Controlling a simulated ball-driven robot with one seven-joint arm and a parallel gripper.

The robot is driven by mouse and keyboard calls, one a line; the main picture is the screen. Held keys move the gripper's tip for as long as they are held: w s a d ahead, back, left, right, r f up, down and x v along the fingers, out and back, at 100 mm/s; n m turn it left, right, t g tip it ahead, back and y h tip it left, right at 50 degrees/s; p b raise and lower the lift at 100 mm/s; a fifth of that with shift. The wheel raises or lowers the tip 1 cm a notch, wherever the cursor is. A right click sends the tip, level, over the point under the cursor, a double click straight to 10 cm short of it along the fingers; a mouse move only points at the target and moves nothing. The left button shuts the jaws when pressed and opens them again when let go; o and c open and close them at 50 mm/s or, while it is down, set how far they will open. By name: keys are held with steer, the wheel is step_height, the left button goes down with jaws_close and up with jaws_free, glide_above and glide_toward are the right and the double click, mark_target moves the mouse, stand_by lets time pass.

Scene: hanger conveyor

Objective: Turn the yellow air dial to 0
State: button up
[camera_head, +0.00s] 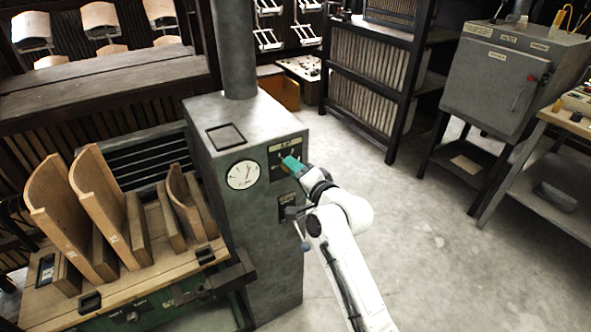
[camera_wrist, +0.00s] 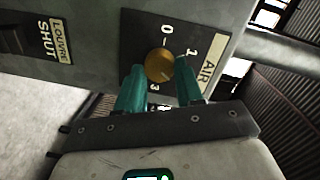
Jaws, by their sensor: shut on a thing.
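The yellow air dial (camera_wrist: 158,66) is a round knob on a dark plate marked AIR (camera_wrist: 207,73) in the wrist view. The figures 0, 1 and 3 show around it, with the 0 (camera_wrist: 167,29) at the top. My gripper (camera_wrist: 160,82) has its two teal fingers on either side of the knob, shut on it. The knob's pointer is too small to tell. In the head view my gripper (camera_head: 290,164) is at the upper front of the grey cabinet (camera_head: 258,222) and hides most of the dial.
A white round gauge (camera_head: 243,175) sits left of the dial. A LOUVRE SHUT label (camera_wrist: 54,37) shows on the same panel. A wooden bench with curved boards (camera_head: 95,210) stands left of the cabinet. The floor (camera_head: 440,250) to the right is clear.

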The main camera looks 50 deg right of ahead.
steer(key=n+h, duration=0.1)
steer(key=n, duration=1.4)
steer(key=n+h, duration=0.1)
steer(key=n, duration=0.7)
steer(key=shift+a+f+h, duration=0.25)
steer(key=shift+a+h, duration=0.05)
steer(key=shift+a, duration=0.1)
steer(key=shift+n, duration=0.3)
steer(key=o, duration=1)
steer(key=shift+w+r, duration=0.1)
steer(key=shift+o, duration=0.2)
steer(key=b+v, duration=0.1)
steer(key=v, duration=1)
steer(key=shift+w, duration=0.1)
